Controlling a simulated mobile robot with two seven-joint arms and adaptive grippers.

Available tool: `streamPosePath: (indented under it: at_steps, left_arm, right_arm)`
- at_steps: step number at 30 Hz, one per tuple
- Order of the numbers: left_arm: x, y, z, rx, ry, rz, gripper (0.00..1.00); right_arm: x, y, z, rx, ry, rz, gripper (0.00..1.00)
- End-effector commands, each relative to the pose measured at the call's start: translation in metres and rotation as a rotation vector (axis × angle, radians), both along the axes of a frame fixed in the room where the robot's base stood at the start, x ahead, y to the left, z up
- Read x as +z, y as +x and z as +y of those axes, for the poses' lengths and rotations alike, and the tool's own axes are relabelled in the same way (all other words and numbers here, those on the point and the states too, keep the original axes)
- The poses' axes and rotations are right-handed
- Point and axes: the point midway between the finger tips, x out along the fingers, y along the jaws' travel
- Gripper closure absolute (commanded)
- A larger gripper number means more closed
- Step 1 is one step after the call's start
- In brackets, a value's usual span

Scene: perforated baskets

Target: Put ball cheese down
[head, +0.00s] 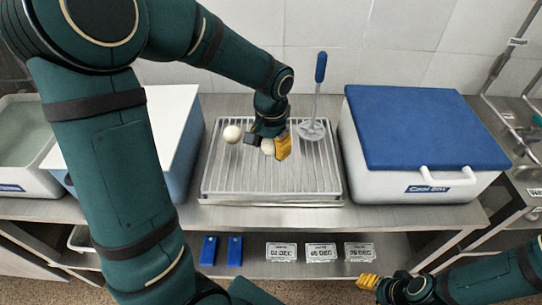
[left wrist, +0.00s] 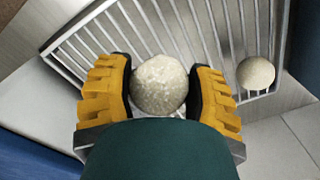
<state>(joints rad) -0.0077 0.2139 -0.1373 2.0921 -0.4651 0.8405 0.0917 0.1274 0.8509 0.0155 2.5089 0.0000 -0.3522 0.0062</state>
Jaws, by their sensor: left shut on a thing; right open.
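My left gripper (head: 268,145) is over the slatted metal rack (head: 225,183) on the counter. It is shut on a pale ball cheese (left wrist: 159,85), which sits between its yellow-padded fingers (left wrist: 160,95) in the left wrist view. In the head view this ball cheese (head: 268,147) is partly hidden by the gripper. It is at or just above the slats; I cannot tell if it touches them. A second ball cheese (head: 232,134) lies on the rack to the left, also seen in the left wrist view (left wrist: 255,73). My right gripper (head: 368,282) is open and empty at the lower right.
A skimmer with a blue handle (head: 320,68) stands at the rack's back right. A white cooler with a blue lid (head: 425,128) is right of the rack. A white-topped box (head: 172,120) is left. Date signs (head: 320,252) and blue items (head: 222,251) are on the lower shelf.

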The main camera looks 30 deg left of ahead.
Motion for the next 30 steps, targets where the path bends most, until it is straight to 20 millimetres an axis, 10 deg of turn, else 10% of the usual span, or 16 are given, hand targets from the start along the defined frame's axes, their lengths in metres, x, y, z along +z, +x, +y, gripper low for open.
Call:
streamPosePath:
  at_steps: [18,29,30]
  left_arm:
    - [-0.072,0.0,0.0,0.001,-0.001,0.002,0.81]
    - [-0.075,0.0,0.0,0.001,-0.001,0.0,0.81]
    - [-0.076,0.0,0.0,0.001,-0.001,0.0,0.38]
  right_arm:
    - [-0.018,-0.002,0.0,0.005,0.001,0.004,0.5]
    - [-0.02,-0.002,0.0,0.006,0.001,0.003,0.5]
    - [-0.021,-0.001,0.0,0.005,0.001,0.002,0.5]
